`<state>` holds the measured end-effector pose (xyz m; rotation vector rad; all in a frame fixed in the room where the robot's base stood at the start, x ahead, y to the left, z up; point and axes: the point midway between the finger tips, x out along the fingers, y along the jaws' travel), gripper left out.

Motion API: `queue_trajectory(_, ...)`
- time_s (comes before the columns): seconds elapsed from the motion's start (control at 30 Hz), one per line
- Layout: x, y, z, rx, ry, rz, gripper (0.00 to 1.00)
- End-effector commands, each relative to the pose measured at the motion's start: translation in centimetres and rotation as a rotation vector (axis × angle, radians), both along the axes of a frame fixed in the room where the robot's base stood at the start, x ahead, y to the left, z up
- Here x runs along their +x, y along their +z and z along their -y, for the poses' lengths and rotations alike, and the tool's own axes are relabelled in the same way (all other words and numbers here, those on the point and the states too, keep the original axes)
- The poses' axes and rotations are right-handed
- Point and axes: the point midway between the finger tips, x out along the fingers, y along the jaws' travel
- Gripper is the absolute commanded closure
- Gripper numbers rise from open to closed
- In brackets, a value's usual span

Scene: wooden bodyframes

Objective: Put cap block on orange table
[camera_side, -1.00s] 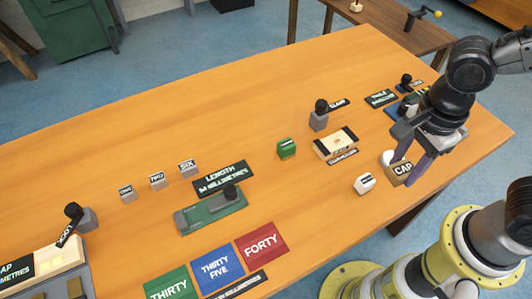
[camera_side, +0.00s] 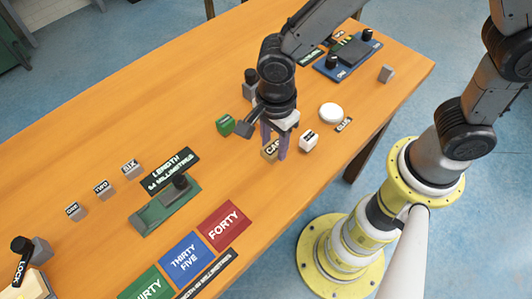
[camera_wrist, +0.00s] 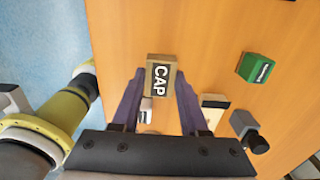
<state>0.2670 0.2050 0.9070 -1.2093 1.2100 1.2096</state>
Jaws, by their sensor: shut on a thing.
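The cap block (camera_side: 269,151) is a small tan wooden block with a black label reading CAP. My gripper (camera_side: 276,150) points down over the orange table (camera_side: 318,187) with its purple fingers closed on the block. In the wrist view the cap block (camera_wrist: 162,76) sits between the two fingertips of my gripper (camera_wrist: 160,82), its label facing the camera. I cannot tell whether the block touches the table top or hangs just above it.
A white labelled block (camera_side: 308,142) stands close right of the held block. A green block (camera_side: 226,124) is to the left, a white disc (camera_side: 331,113) to the right. A green gauge (camera_side: 166,206) and coloured FORTY (camera_side: 224,224) and THIRTY FIVE cards lie front-left, with bare table between.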

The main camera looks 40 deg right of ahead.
Motion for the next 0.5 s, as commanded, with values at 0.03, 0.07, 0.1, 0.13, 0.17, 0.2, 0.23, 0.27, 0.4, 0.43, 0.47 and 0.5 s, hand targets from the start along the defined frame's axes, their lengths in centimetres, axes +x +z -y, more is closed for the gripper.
queue_trajectory(0.03,0.4,-0.6,-0.3,-0.001,0.0,-0.001,1.0)
queue_trajectory(0.07,0.5,-0.8,-0.4,0.0,0.0,0.0,1.0)
queue_trajectory(0.1,0.7,-1.0,-0.5,-0.001,0.0,-0.001,1.0)
queue_trajectory(0.13,0.7,-1.1,-0.6,-0.001,0.0,-0.001,1.0)
queue_trajectory(0.17,0.8,-1.2,-0.6,0.0,0.0,-0.001,1.0)
queue_trajectory(0.2,1.0,-1.5,-0.7,0.0,0.0,0.0,1.0)
queue_trajectory(0.23,1.1,-1.7,-0.9,0.0,0.0,0.0,1.0)
queue_trajectory(0.27,1.3,-2.0,-1.0,-0.001,0.0,-0.001,1.0)
queue_trajectory(0.4,1.2,-4.0,-0.9,-0.002,0.0,-0.002,1.0)
queue_trajectory(0.43,1.2,-4.3,-1.0,-0.001,0.0,-0.001,1.0)
queue_trajectory(0.47,1.2,-4.6,-0.9,-0.001,0.0,-0.001,1.0)
queue_trajectory(0.5,1.2,-4.8,-0.9,-0.001,0.0,-0.001,1.0)
